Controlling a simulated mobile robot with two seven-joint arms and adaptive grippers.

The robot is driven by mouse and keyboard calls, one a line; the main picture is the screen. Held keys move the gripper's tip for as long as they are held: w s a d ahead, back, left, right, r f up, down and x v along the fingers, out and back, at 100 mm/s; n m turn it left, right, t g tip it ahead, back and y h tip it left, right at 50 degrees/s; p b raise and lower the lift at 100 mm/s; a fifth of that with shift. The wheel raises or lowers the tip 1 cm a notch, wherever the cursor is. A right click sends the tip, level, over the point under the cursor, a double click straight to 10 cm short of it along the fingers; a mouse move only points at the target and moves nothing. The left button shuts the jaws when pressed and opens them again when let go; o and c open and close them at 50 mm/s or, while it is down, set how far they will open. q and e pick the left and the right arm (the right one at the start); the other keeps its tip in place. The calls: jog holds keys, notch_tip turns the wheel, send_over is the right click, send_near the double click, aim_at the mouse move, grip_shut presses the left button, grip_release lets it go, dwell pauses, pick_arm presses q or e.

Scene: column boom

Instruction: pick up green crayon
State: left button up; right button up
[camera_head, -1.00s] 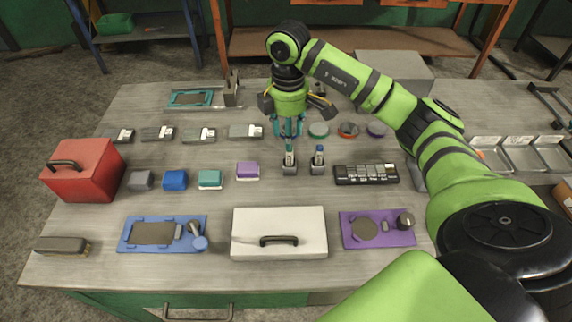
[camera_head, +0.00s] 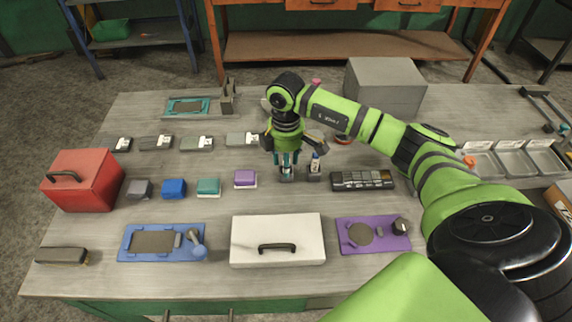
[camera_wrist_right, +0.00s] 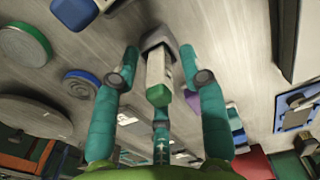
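The green crayon (camera_wrist_right: 158,94) has a pale body and a green end; in the right wrist view it stands in a small grey holder (camera_wrist_right: 158,38). My right gripper (camera_wrist_right: 157,78) is open, with its teal fingers spread around the crayon and a visible gap on each side. In the head view my right gripper (camera_head: 287,163) points down over the holder (camera_head: 286,175), and its fingers hide most of the crayon. My left gripper is not in view.
A black tray (camera_head: 362,181) lies further right, a purple block (camera_head: 245,178) to the left. A white lidded box (camera_head: 278,226) sits in front.

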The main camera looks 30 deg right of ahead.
grip_shut()
jog(key=shift+o, duration=1.6)
grip_release()
jog(key=shift+r, duration=0.1)
